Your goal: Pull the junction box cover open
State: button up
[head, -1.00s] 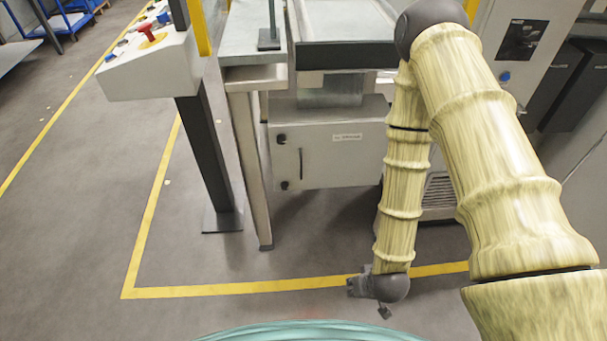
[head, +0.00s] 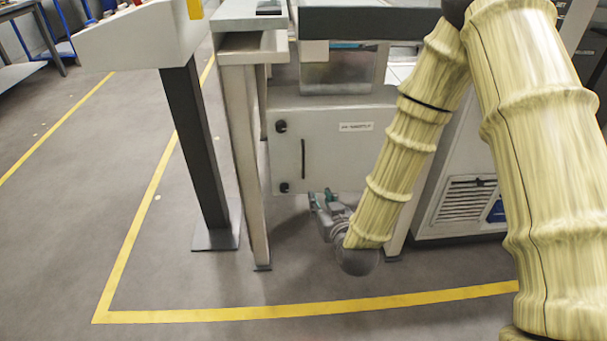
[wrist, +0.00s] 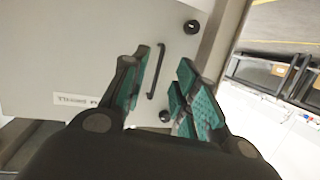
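The junction box cover (head: 335,147) is a light grey panel under the machine table. It looks shut, with a label at its upper right. Its dark vertical handle (head: 303,158) is near the left edge, between two round black knobs. My gripper (head: 322,197) is just below the cover's lower edge in the head view, fingers pointing up toward the handle. In the wrist view, my gripper (wrist: 168,88) is open with green pads apart and nothing between them. The handle (wrist: 156,72) appears between and beyond the fingertips, close to the left finger.
A table leg (head: 245,165) stands just left of the box. A dark post (head: 197,150) carries a control panel (head: 140,35) further left. A vented cabinet (head: 465,205) stands to the right. The floor in front is clear, with a yellow line (head: 300,309).

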aim_at(304, 159)
jog(key=w+a+r+t+b, duration=0.1)
jog(key=w+b, duration=0.1)
jog(key=w, duration=0.2)
jog(key=w+a+r+t+b, duration=0.1)
jog(key=w+b, duration=0.1)
jog(key=w, duration=0.3)
jog(key=w+a+r+t+b, duration=0.1)
jog(key=w+r+b, duration=0.1)
jog(key=w, duration=0.3)
jog(key=shift+a+r+b, duration=0.1)
jog(key=shift+a+b, duration=0.25)
jog(key=shift+b, duration=0.15)
grip_shut()
